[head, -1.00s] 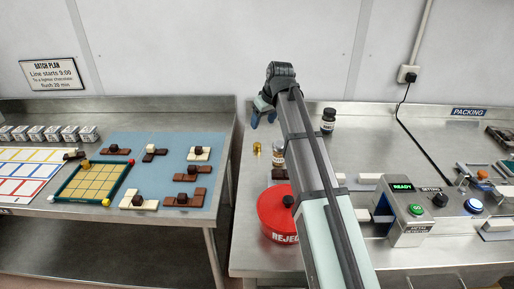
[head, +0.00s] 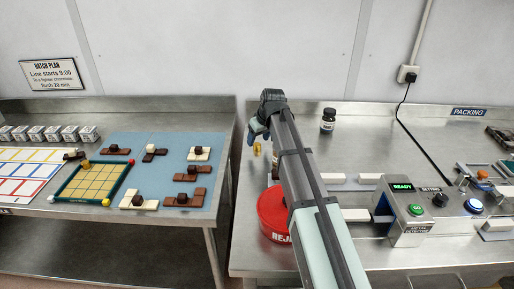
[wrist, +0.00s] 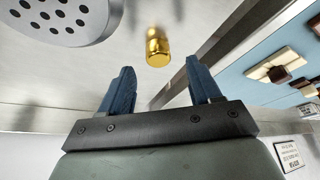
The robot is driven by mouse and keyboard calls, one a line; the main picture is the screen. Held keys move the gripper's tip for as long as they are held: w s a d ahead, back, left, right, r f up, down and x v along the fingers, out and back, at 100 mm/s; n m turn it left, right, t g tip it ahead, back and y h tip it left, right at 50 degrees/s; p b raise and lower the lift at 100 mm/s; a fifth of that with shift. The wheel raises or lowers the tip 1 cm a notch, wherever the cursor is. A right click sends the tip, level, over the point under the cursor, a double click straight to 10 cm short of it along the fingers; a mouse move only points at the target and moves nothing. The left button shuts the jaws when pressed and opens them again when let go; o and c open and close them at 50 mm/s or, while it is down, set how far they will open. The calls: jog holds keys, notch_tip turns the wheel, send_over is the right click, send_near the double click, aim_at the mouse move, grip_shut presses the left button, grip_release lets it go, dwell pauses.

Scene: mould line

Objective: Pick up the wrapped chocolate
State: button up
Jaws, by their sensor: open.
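The wrapped chocolate, a small shiny gold piece (head: 257,149), stands on the right-hand steel table near its left edge. In the wrist view the gold piece (wrist: 157,47) lies just beyond my fingertips, roughly centred between them and touching neither. My gripper (head: 258,137) is over that spot in the head view, with its blue fingers partly hidden by the wrist. In the wrist view my gripper (wrist: 160,68) is open, with nothing between its fingers.
A red reject bin (head: 272,214) stands in front of the chocolate, partly behind my arm. A dark bottle (head: 327,120) stands to the right. A metal detector (head: 409,212) is farther right. A gap separates this table from the left one, with its blue mat (head: 170,160).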

aim_at(257, 144)
jog(key=shift+x, duration=1.55)
jog(key=shift+c, duration=0.3)
jog(key=c, duration=1.1)
